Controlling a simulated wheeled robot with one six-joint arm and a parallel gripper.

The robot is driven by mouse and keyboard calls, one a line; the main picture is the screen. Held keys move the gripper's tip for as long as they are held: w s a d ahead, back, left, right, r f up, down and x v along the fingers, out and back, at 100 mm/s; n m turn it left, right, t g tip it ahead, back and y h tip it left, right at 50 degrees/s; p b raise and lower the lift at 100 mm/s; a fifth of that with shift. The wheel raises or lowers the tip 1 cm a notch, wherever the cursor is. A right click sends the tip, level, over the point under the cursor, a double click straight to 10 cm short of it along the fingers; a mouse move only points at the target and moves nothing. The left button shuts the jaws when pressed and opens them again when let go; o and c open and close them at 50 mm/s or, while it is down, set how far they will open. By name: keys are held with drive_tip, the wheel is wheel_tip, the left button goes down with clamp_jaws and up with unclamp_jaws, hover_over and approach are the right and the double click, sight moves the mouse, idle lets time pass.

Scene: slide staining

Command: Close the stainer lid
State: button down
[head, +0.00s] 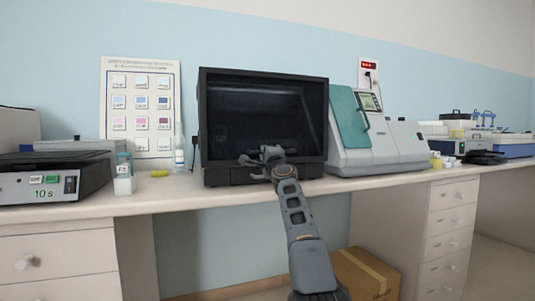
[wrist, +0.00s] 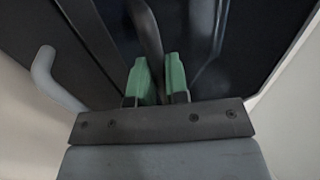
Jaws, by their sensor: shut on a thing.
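A black box-shaped machine (head: 264,112) with a dark glassy front stands on the counter in the middle of the head view; it appears to be the stainer. I cannot tell from here how far its lid stands open. My gripper (head: 262,155) is at the lower middle of its front. In the wrist view, the green fingertips (wrist: 159,80) are closed about a dark bar-like handle (wrist: 148,32), with dark panels behind it. A grey curved handle (wrist: 52,75) shows at the left of that view, apart from the fingers. The fingers hide part of the dark handle.
A grey-white machine with a teal cover (head: 349,118) stands close on the right. At left are a small bottle (head: 124,185), a yellow item (head: 159,173) and a heating plate (head: 48,180). A cardboard box (head: 365,274) sits under the counter (head: 165,202).

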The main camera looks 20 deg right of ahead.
drive_tip(key=shift+w+f, duration=0.4)
drive_tip(key=shift+f, duration=0.25)
drive_tip(key=c, duration=1.1)
unclamp_jaws()
drive_tip(key=shift+w+a+f, duration=0.1)
drive_tip(key=shift+w, duration=0.15)
drive_tip(key=shift+r+p, duration=0.45)
drive_tip(key=shift+r, duration=0.1)
wheel_tip(320, 180, up, 3)
drive_tip(key=p, duration=0.2)
drive_tip(key=shift+f+p, duration=0.15)
drive_tip(key=shift+p, duration=0.15)
drive_tip(key=s+a+r, duration=0.1)
drive_tip(key=s+r, duration=0.2)
drive_tip(key=s, duration=0.1)
drive_tip(key=s+a+r, duration=0.1)
drive_tip(key=s+r, duration=0.2)
drive_tip(key=s, duration=0.2)
drive_tip(key=s+r, duration=0.3)
drive_tip(key=s, duration=0.2)
drive_tip(key=shift+a+r, duration=0.35)
drive_tip(key=shift+a, duration=0.05)
